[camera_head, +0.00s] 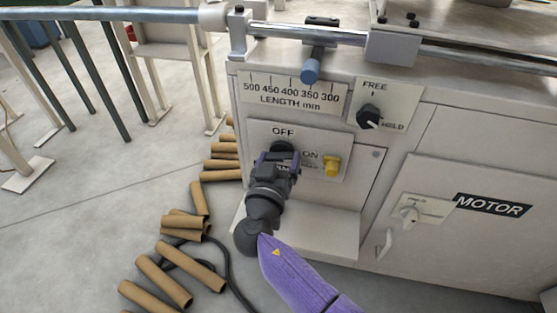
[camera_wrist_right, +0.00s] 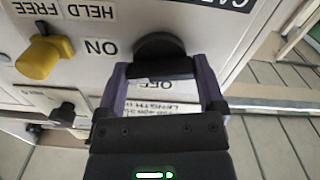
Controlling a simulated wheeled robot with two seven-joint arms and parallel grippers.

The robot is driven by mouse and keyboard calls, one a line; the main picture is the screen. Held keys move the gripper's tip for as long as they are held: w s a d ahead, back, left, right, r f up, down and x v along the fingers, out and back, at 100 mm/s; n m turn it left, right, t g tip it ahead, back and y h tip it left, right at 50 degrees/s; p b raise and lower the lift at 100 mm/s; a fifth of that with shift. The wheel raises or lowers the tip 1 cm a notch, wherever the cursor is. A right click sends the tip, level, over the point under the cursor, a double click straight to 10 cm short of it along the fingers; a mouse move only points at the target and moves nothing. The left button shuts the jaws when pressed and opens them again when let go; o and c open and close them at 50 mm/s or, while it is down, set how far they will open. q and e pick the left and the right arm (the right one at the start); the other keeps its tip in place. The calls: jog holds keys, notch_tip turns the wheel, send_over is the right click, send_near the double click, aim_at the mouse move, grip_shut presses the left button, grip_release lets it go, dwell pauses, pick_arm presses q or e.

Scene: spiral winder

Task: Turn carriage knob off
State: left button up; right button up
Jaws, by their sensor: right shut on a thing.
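The carriage knob (camera_head: 283,147) is a round black knob on the pale OFF/ON plate (camera_head: 258,134) on the front of the machine. OFF is printed above it and ON to its right. My right gripper (camera_head: 280,160) reaches it from below and in front. In the right wrist view, which is upside down, the knob (camera_wrist_right: 160,48) sits between the two purple fingers of my right gripper (camera_wrist_right: 162,70), which are shut on it. The fingers hide part of the knob, so I cannot tell which way it points. My left gripper is not in view.
A black FREE/HELD knob (camera_head: 369,116) and a blue handle (camera_head: 311,71) are above. Cardboard tubes (camera_head: 165,280) and a black cable lie on the floor at left.

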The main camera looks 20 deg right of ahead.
jog(key=n, duration=0.2)
jog(key=shift+n, duration=0.4)
jog(key=n, duration=0.3)
jog(key=shift+n, duration=0.3)
jog(key=n, duration=0.2)
jog(key=shift+n+p, duration=0.35)
jog(key=shift+n, duration=0.05)
jog(key=n, duration=0.4)
jog(key=shift+p, duration=0.4)
jog(key=shift+n, duration=0.7)
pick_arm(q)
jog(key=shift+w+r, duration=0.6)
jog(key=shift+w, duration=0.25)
pick_arm(e)
jog(key=shift+n, duration=0.4)
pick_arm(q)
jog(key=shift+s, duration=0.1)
